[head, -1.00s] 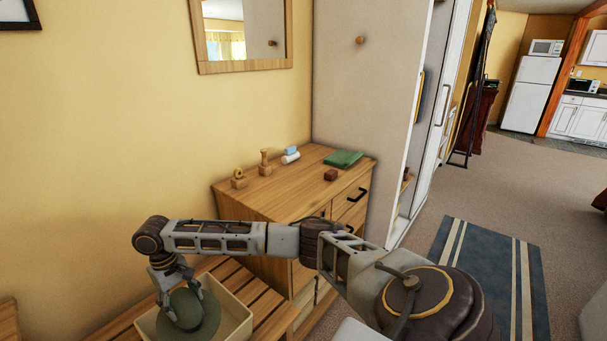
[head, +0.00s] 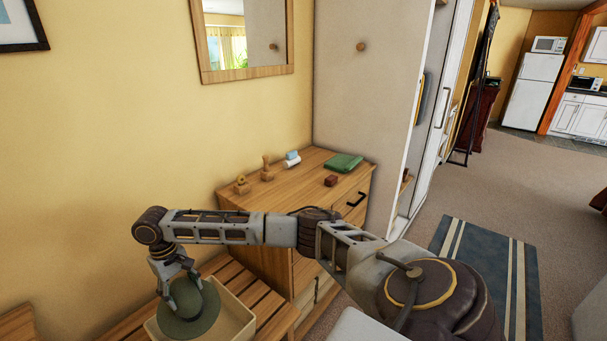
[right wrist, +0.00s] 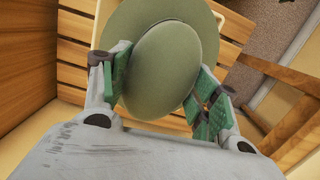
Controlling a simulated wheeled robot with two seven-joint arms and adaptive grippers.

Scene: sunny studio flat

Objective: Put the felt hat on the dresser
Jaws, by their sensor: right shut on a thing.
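The green felt hat (head: 190,325) is held at its crown by my right gripper (head: 185,290) in the head view, low at the left. The hat is over a cream box (head: 241,322), and its brim overlaps the box's far rim in the picture. In the right wrist view the hat (right wrist: 160,65) sits between the two fingers of the right gripper (right wrist: 162,88), with pads against both sides of the crown. The wooden dresser (head: 300,187) stands against the wall beyond my right arm, which hides part of its front. My left gripper is not in view.
On the dresser are wooden figures (head: 267,169), a blue and white item (head: 292,159), a green folded cloth (head: 343,163) and a small brown block (head: 331,181). The box stands on a slatted bench (head: 262,290). A tall wardrobe (head: 365,120) borders the dresser.

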